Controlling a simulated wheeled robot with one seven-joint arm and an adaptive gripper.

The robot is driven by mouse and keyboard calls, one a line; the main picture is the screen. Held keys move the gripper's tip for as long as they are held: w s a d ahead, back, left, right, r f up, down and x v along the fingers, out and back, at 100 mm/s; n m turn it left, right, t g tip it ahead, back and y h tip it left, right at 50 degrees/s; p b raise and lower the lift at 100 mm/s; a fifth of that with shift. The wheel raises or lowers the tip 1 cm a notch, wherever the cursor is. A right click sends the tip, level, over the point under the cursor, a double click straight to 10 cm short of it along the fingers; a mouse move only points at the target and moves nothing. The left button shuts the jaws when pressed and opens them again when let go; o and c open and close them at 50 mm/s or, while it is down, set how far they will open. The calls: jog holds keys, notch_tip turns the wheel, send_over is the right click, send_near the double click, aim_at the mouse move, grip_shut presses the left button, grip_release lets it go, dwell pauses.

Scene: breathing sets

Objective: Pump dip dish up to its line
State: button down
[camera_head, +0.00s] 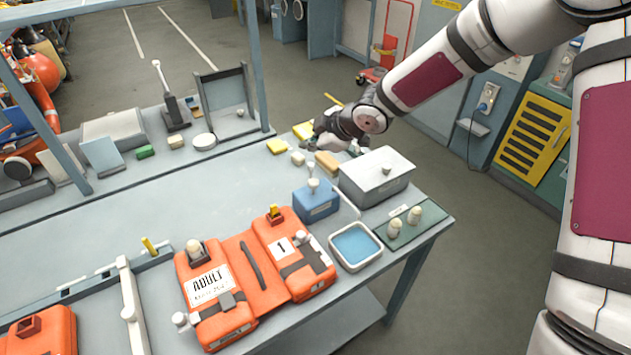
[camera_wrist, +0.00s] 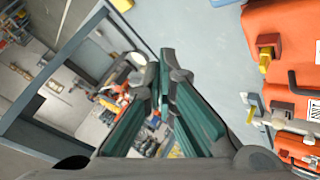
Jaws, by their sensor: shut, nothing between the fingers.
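The dip dish (camera_head: 356,246) is a white square dish holding blue liquid, near the table's right front edge. I cannot make out its line or tell how the liquid stands to it. The blue box with a white pump head (camera_head: 316,204) stands just behind and left of the dish. In the wrist view my gripper's fingers (camera_wrist: 166,62) are closed together at the tips and hold nothing. The dish and pump are not seen in the wrist view.
A lidded grey box (camera_head: 377,180) stands right of the pump. A green mat (camera_head: 432,213) with two pale knobs lies in front of it. An orange breathing set (camera_head: 215,285) fills the front; an orange set also shows in the wrist view (camera_wrist: 285,50). The table's middle is clear.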

aim_at(311, 183)
jog(key=shift+f, duration=0.15)
jog(key=shift+f+b, duration=1.75)
jog(key=shift+f, duration=2.55)
jog(key=shift+f, duration=0.15)
jog(key=shift+f, duration=0.25)
jog(key=shift+f+b, duration=0.55)
jog(key=shift+f, duration=0.5)
jog(key=shift+r, duration=0.15)
jog(key=shift+r+p, duration=0.5)
jog(key=shift+r, duration=0.8)
jog(key=shift+r+p, duration=1)
jog(key=shift+r, duration=1.55)
